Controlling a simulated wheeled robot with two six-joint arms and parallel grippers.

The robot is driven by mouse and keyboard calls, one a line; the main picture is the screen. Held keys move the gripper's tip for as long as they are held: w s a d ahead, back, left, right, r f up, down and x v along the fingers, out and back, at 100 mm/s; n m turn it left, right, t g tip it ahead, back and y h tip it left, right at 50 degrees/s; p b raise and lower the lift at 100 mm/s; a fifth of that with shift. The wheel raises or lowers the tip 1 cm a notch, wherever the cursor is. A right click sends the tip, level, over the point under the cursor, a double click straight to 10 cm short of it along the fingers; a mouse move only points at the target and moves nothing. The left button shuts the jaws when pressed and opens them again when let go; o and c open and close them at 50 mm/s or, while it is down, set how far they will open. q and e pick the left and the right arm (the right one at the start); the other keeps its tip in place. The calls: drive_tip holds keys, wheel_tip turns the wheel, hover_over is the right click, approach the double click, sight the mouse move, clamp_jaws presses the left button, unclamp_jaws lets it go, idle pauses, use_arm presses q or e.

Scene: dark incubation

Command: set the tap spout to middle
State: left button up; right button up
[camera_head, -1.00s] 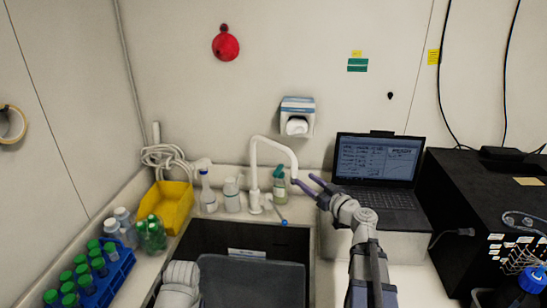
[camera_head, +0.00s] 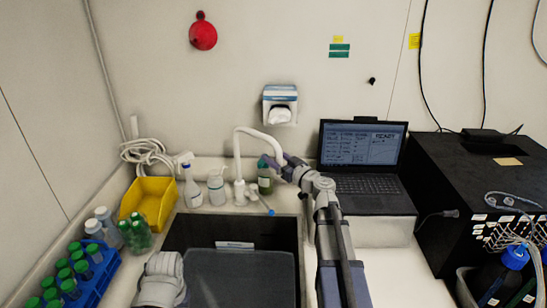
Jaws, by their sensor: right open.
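The white tap (camera_head: 238,160) stands behind the sink, its curved spout reaching to the right and its tip bent down. A lever with a blue end (camera_head: 271,212) sticks out at its base. My left gripper is not in view.
The dark sink basin (camera_head: 178,238) lies below the tap. White bottles (camera_head: 192,187) and a green bottle (camera_head: 264,180) stand beside the tap. A yellow bin (camera_head: 155,208) and blue tube rack (camera_head: 98,270) are at left. A laptop (camera_head: 365,185) and black box (camera_head: 450,170) are at right.

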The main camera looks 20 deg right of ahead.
drive_tip(key=shift+w, duration=0.25)
drive_tip(key=shift+a, duration=0.1)
clamp_jaws()
idle(1.2)
